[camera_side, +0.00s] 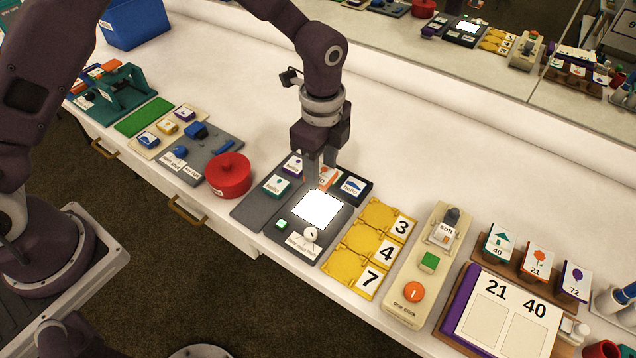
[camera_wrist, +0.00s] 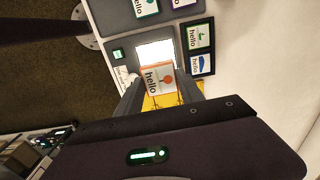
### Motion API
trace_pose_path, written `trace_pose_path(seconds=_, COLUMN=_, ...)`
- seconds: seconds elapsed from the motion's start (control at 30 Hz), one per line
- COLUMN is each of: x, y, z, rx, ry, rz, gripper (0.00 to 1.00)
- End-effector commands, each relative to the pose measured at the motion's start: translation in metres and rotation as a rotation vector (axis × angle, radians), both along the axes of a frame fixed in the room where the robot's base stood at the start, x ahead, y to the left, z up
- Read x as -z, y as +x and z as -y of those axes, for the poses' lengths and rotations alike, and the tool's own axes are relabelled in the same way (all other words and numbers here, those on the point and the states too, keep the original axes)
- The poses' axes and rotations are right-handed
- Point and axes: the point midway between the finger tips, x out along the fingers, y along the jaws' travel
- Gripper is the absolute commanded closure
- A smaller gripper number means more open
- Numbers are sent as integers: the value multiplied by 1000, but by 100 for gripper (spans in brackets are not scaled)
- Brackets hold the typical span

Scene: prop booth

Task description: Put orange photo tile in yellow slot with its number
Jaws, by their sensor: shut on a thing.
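The orange photo tile (camera_wrist: 157,80), white with an orange picture and "hello", is between the two fingers of my gripper (camera_wrist: 160,92). In the side view, my gripper (camera_side: 322,172) is behind the white lit square, and its fingers partly hide the tile. I cannot read a number on the tile or tell its height. The yellow slot tray (camera_side: 349,262) lies to the right of the lit board, with white number cards 3 (camera_side: 401,227), 4 (camera_side: 388,253) and 7 (camera_side: 372,279) beside its slots. Part of the yellow tray (camera_wrist: 158,101) shows behind the tile in the wrist view.
The lit square (camera_side: 318,207) is on a grey board with a green button (camera_side: 281,224) and white knob (camera_side: 311,233). A blue hello tile (camera_side: 352,187) sits in a black holder. Teal (camera_side: 276,187) and purple (camera_side: 292,163) tiles are left. A red pot (camera_side: 229,178) stands farther left.

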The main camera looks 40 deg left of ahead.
Motion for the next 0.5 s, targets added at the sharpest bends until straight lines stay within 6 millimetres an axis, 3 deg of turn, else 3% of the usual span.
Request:
trace_pose_path(seconds=0.23, x=28, y=52, z=57, rx=-50, ry=13, rz=-12, gripper=95)
trace_pose_path(seconds=0.4, x=39, y=64, z=102, rx=1, ry=3, rz=3, gripper=95)
trace_pose_path(seconds=0.5, x=42, y=64, z=111, rx=15, ry=0, rz=4, gripper=95)
